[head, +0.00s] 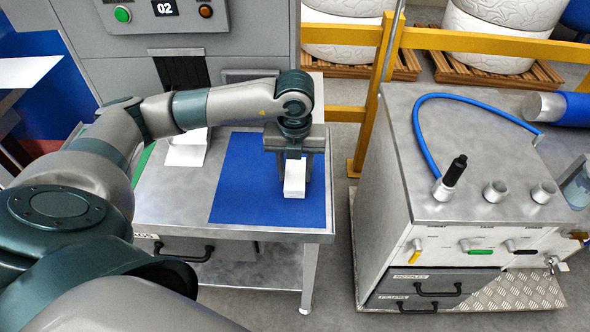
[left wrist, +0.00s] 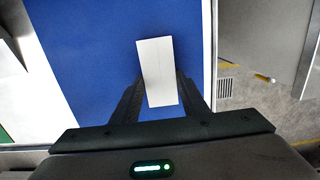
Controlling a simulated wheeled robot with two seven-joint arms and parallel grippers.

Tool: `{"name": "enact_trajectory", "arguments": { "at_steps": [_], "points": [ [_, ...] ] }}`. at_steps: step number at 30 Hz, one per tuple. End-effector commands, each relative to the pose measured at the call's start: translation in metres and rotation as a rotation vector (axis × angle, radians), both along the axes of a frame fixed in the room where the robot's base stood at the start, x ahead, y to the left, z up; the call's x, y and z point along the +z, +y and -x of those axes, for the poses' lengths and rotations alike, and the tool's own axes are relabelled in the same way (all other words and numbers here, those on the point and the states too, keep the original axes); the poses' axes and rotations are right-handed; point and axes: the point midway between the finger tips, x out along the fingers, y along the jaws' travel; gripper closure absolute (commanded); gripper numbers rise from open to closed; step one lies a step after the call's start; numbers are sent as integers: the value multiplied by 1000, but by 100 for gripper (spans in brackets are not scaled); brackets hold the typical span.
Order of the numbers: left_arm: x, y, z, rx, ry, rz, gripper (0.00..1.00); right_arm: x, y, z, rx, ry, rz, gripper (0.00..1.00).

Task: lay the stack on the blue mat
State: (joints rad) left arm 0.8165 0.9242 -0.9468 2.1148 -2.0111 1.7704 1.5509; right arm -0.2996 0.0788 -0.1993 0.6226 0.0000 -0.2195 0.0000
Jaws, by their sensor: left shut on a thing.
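The white stack (head: 294,179) is a small upright-looking block between the fingers of my left gripper (head: 293,172), which is shut on it. It is over the right part of the blue mat (head: 238,190), near the mat's right edge. I cannot tell whether its underside touches the mat. In the left wrist view the stack (left wrist: 158,72) shows as a white rectangle between the two dark fingers (left wrist: 161,100), with the blue mat (left wrist: 85,55) around it. My right gripper is in neither view.
The mat lies on a metal table (head: 172,205); a white item (head: 187,150) lies on it to the left. A grey machine with a control panel (head: 165,18) stands behind. A steel cabinet (head: 480,160) with a blue hose stands right, across a gap, before a yellow rail (head: 480,43).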

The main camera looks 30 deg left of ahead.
Motion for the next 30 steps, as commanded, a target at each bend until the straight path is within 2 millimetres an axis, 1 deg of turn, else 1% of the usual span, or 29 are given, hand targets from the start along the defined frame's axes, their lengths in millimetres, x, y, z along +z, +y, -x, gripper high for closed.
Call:
{"name": "enact_trajectory", "arguments": {
  "at_steps": [1, 2, 3, 4, 13, 18, 20, 23, 27, 29, 30],
  "points": [
    [-3, 0, 0, 0, 0, 0, 83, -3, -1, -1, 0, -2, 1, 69],
    [-2, 0, 0, 0, 0, 0, 58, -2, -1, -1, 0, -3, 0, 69],
    [-1, 0, 0, 0, 0, 0, 48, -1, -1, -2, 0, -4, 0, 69],
    [-1, 0, 0, 0, 0, 0, 41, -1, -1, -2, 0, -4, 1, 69],
    [-1, 0, 0, 0, 0, 0, 41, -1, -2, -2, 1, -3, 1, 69],
    [3, 0, 0, 0, 0, 0, 41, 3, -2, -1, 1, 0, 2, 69],
    [6, -1, -1, -1, -2, 1, 41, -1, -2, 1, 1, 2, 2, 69],
    [16, -1, 0, -2, -3, 1, 41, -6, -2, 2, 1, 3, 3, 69],
    [37, -2, 1, -1, -5, 2, 41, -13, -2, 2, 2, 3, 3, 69],
    [48, -2, 1, -2, -5, 1, 41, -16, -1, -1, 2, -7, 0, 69],
    [56, -2, 1, -1, -6, 1, 41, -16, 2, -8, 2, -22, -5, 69]
  ]
}}
